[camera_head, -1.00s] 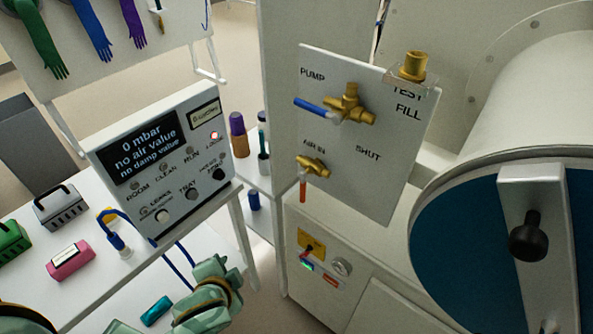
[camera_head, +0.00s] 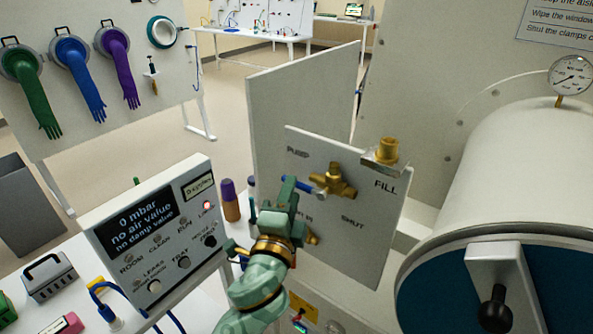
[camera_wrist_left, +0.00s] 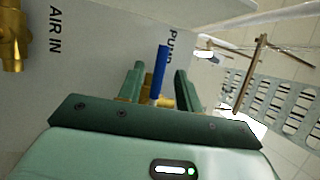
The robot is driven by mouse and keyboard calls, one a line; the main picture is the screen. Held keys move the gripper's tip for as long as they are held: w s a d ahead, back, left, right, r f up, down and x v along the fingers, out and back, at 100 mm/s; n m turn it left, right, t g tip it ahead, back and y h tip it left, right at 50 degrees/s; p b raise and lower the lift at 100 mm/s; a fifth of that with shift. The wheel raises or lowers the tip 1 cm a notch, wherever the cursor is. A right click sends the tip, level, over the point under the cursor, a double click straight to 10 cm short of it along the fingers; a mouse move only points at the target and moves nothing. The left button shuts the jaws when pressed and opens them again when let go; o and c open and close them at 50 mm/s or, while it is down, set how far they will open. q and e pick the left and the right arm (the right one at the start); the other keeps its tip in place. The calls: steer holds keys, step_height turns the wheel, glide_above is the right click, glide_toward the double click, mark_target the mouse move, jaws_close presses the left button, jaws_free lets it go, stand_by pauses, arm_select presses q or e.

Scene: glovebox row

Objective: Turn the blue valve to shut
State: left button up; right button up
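The blue valve's brass body (camera_head: 337,181) is on the upper part of the white valve panel (camera_head: 370,252), near the PUMP label. Its blue lever (camera_head: 304,186) points left from the body, away from the SHUT label at lower right. My left gripper (camera_head: 287,188) is at the lever's left end in the head view and hides part of it. In the left wrist view the blue lever (camera_wrist_left: 160,75) stands between the two green fingers (camera_wrist_left: 159,82), with gaps at both sides, so the gripper is open. My right gripper is not in view.
A second brass valve (camera_head: 312,237), by AIR IN, is below and mostly hidden by my left gripper. A brass fitting (camera_head: 387,151) tops the panel. The display box (camera_head: 150,225) stands left of my arm; the large white cylinder (camera_head: 510,170) is at right.

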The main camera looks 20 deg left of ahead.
arm_select(q)
steer(key=w, duration=0.3)
steer(key=w+r, duration=0.1)
steer(key=w, duration=0.1)
steer(key=shift+w+a, duration=0.15)
steer(key=shift+c, duration=0.3)
jaws_close()
steer(key=shift+f, duration=0.1)
